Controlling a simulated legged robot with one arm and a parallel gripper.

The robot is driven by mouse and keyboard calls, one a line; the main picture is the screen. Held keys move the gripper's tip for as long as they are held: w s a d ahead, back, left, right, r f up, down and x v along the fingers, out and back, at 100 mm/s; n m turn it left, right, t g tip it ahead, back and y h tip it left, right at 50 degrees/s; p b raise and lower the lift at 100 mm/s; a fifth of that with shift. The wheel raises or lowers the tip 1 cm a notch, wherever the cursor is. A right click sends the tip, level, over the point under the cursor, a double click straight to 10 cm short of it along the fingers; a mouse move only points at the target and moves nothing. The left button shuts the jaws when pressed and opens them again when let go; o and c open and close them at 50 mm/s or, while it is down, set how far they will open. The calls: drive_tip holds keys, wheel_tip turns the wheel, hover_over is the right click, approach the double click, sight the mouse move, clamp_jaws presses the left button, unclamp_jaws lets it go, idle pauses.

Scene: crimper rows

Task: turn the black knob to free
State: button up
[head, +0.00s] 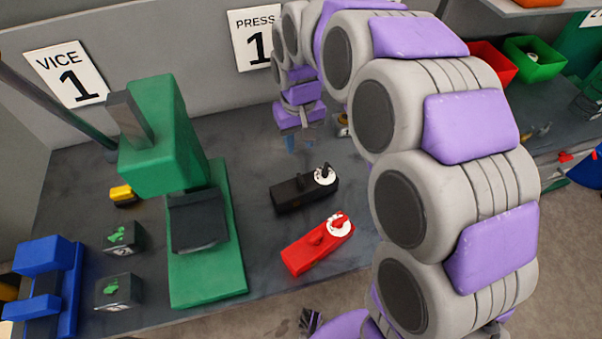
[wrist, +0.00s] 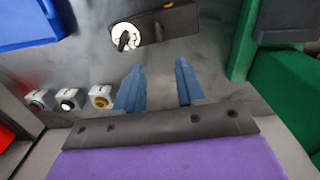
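The black crimper box (head: 294,196) lies on the dark bench in the head view. Its black knob (head: 325,171) stands on a white round dial at the right end. In the wrist view the black box (wrist: 172,22) is at the top, with its knob (wrist: 124,40) on the dial at its left end. My gripper (head: 300,141) is behind the black box in the head view. In the wrist view its two blue-grey fingers (wrist: 159,78) are apart with nothing between them. They are clear of the knob, which lies ahead and to the left. The dial's markings are too small to read.
A red box (head: 303,256) with a red knob lies in front of the black one. A green press (head: 228,255) stands to the left. Three small boxes with round tops (wrist: 70,100) are left of my fingers in the wrist view. Red and green bins (head: 533,70) sit at the right.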

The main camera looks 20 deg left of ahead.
sight(300, 176)
wheel_tip(300, 176, down, 13)
drive_tip(key=shift+f+b, duration=0.2)
drive_tip(key=shift+b, duration=0.95)
drive_tip(key=shift+c, duration=0.3)
drive_tip(key=shift+d, duration=0.1)
clamp_jaws()
